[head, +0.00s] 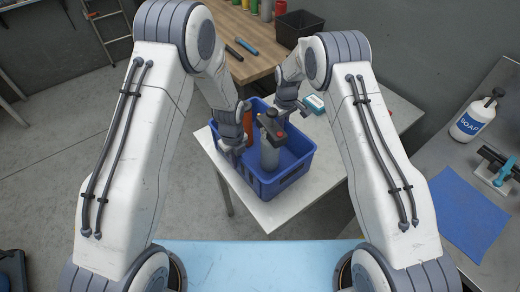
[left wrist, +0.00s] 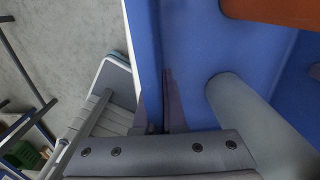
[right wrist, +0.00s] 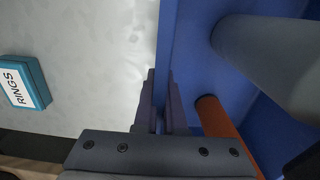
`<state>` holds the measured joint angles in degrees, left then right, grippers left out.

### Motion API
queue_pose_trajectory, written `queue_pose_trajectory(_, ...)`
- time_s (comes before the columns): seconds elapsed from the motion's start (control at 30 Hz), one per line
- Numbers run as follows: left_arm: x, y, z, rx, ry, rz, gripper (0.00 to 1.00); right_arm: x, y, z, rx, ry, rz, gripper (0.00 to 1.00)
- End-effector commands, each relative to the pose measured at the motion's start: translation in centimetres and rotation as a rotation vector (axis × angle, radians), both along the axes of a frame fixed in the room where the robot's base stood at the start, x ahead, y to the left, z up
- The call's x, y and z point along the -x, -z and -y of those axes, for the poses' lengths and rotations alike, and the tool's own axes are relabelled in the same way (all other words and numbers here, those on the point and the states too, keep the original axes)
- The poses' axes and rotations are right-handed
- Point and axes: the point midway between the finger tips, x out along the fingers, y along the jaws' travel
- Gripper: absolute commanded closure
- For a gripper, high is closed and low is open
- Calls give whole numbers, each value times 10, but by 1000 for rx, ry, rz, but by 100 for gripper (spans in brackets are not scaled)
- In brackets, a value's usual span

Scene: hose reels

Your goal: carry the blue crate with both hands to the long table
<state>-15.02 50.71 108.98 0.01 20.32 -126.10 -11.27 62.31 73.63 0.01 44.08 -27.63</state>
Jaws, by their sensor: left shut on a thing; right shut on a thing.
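The blue crate (head: 291,181) is at the small pale table (head: 272,216) in the head view, upright; I cannot tell whether it touches the top. It holds a grey bottle (head: 269,154) with a dark and red top, and an orange item (head: 248,122). My left gripper (head: 233,148) is shut on the crate's left wall, which shows between the fingers in the left wrist view (left wrist: 146,60). My right gripper (head: 287,106) is shut on the far wall, seen in the right wrist view (right wrist: 165,60).
A teal and white RINGS box (head: 313,103) lies on the pale table behind the crate. A wooden-topped table (head: 215,18) with a dark bin (head: 298,28) and tools stands behind. A grey bench at the right holds a soap bottle (head: 472,121) and blue mat (head: 459,210).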

Motion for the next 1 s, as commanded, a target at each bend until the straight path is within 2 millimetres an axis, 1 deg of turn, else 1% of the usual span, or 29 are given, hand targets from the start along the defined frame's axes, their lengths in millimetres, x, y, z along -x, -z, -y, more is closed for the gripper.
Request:
queue_pose_trajectory(0.27,0,-16,0,0,0,1,100,-1,-17,0,-1,0,4,100)
queue_pose_trajectory(0.6,0,-46,0,0,0,1,100,-1,-46,0,-1,0,4,100)
queue_pose_trajectory(0.73,0,-50,0,0,0,1,100,-1,-51,0,0,0,4,100)
queue_pose_trajectory(1.0,0,-50,0,0,0,1,100,-1,-51,0,0,0,4,100)
